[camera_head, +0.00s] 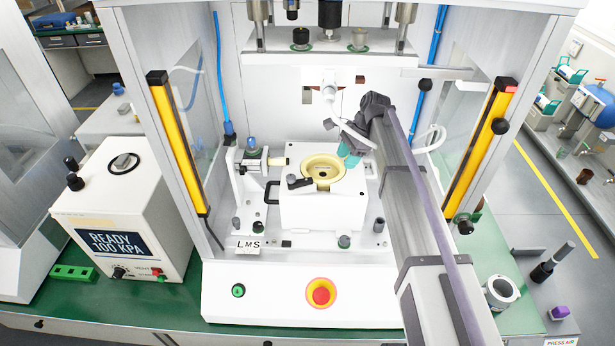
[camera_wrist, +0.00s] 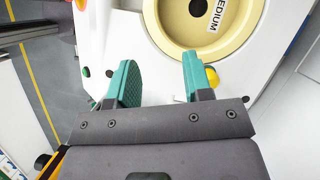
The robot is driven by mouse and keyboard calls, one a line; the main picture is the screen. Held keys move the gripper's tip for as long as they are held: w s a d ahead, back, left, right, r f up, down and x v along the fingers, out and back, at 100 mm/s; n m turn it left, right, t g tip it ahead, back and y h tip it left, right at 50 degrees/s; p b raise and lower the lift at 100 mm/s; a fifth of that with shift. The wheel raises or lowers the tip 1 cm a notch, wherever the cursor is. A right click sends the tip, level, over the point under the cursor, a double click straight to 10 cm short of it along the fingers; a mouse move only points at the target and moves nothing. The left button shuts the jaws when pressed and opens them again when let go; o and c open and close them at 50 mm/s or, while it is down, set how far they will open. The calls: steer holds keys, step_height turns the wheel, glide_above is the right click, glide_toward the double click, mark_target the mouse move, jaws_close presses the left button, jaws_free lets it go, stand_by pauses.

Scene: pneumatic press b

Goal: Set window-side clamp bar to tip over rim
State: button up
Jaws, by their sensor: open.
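A cream-coloured round dish with a raised rim (camera_head: 324,168) sits in the white block fixture (camera_head: 322,212) in the press; the wrist view shows the dish (camera_wrist: 165,28) with a "MEDIUM" label. A short black clamp bar (camera_head: 299,182) lies at the dish's front left, beside the rim. My gripper (camera_head: 348,156) is over the dish's right back edge with teal fingers apart. In the wrist view my gripper (camera_wrist: 158,66) is open and empty. A yellow knob (camera_wrist: 212,77) shows beside its right finger. Any clamp bar under the gripper is hidden; I cannot tell which bar is window-side.
Press columns (camera_head: 330,14) hang above the fixture. Yellow light-curtain posts (camera_head: 179,135) flank the opening. The front panel carries a red stop button (camera_head: 321,293). My arm covers the fixture's right side.

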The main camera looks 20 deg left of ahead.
glide_above(306, 180)
steer(key=w+d, duration=0.2)
steer(key=d, duration=0.1)
steer(key=shift+a, duration=0.15)
steer(key=b+x, duration=0.4)
steer(key=x, duration=0.1)
steer(key=shift+s+a+b, duration=0.2)
steer(key=shift+a+b, duration=0.2)
steer(key=shift+a, duration=0.05)
steer(key=shift+s, duration=0.1)
steer(key=shift+r, duration=0.1)
